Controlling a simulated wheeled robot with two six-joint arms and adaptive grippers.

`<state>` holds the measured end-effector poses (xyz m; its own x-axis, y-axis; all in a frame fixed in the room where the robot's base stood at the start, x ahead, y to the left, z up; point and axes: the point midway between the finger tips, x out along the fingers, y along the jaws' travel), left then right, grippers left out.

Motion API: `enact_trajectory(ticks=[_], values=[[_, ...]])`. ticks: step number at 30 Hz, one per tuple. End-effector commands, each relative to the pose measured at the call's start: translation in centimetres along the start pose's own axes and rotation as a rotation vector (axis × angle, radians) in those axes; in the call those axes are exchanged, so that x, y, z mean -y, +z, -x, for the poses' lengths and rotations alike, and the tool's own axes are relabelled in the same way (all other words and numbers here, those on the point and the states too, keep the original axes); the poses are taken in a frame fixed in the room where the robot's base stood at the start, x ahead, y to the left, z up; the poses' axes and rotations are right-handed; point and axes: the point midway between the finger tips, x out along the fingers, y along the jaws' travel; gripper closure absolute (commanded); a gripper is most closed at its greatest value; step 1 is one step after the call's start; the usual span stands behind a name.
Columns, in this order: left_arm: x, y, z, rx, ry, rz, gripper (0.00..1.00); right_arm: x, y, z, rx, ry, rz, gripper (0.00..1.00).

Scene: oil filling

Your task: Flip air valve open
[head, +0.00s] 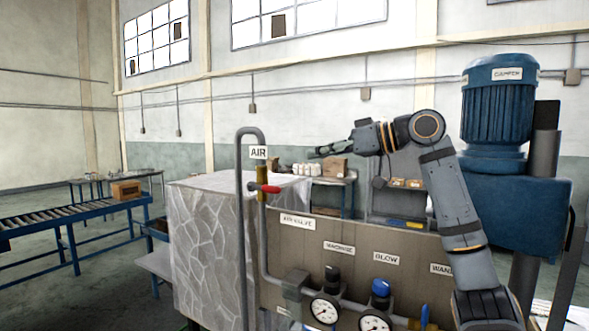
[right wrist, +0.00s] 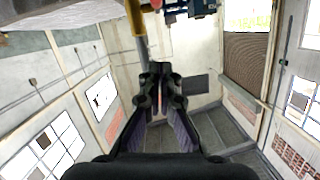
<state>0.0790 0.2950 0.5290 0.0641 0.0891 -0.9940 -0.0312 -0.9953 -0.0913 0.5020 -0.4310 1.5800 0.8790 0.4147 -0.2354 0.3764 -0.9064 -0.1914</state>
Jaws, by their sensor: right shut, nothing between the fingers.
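The air valve has a short red handle (head: 270,188) on a yellow-brass body on the grey pipe (head: 242,200), below the AIR label (head: 258,152). The handle points sideways, across the upright pipe. My right gripper (head: 318,151) is shut and empty, above and to the right of the handle and apart from it. In the right wrist view the shut fingers (right wrist: 160,75) point away from the camera. The yellow valve part (right wrist: 137,18) and a bit of red (right wrist: 170,16) show at the top edge. My left gripper is not in view.
The brown panel (head: 310,250) below carries gauges (head: 325,311) and labels. A grey stone-patterned block (head: 205,235) stands left of the panel. A blue motor (head: 497,110) stands at the right. The air around the handle looks clear.

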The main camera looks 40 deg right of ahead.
Motion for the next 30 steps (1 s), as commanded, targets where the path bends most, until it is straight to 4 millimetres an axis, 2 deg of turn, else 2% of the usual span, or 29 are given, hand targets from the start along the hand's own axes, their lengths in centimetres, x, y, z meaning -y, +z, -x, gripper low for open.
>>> enact_trajectory(ticks=[2,9,14,15,19,24,30], values=[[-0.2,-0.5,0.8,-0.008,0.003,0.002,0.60,0.1,-0.2,-1.2,0.004,-0.001,-0.002,1.00],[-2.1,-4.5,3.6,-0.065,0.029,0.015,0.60,0.2,-0.5,-6.3,0.004,-0.004,-0.003,1.00],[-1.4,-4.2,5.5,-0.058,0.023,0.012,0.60,0.2,-0.5,-9.6,0.004,-0.004,-0.003,1.00],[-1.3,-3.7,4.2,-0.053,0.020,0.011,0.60,-0.2,1.3,-9.8,0.006,0.005,0.000,1.00],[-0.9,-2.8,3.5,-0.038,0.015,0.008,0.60,-0.2,3.2,-10.1,0.006,0.005,0.001,1.00],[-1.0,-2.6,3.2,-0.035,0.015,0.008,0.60,-0.1,4.0,-10.3,0.002,0.001,0.000,1.00],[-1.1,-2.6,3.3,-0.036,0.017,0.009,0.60,0.0,4.0,-10.3,0.001,0.001,0.000,1.00]])
